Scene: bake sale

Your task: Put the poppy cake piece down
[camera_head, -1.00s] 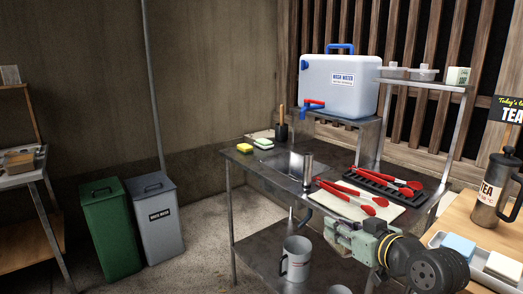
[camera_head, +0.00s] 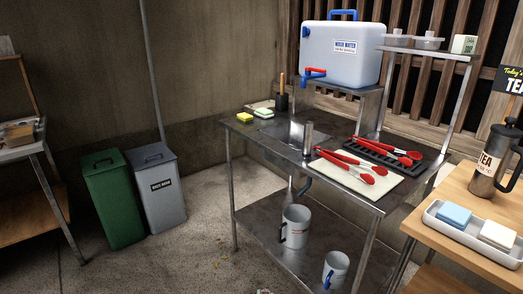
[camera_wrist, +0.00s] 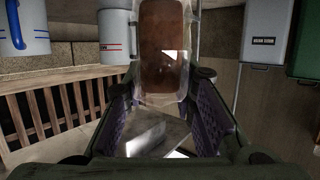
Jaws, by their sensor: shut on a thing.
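My gripper (camera_wrist: 163,88) is in the wrist view, its two purple-padded fingers on either side of a long brown piece in a clear wrap or holder (camera_wrist: 162,45). I take this for the poppy cake piece; no seeds or lettering can be made out. The fingers are closed on its near, clear end, and it reaches out towards the top of the picture. Pale, shiny patches show between the fingers, and I cannot tell what they are. Neither the gripper nor the piece can be made out in the head view.
A steel table (camera_head: 262,140) holds red tongs (camera_head: 350,170) on a white board, sponges and a water tank (camera_head: 340,55). Mugs (camera_head: 295,227) stand on its lower shelf. A wooden counter (camera_head: 455,185) with a white tray is right; green (camera_head: 112,200) and grey bins (camera_head: 160,195) are left.

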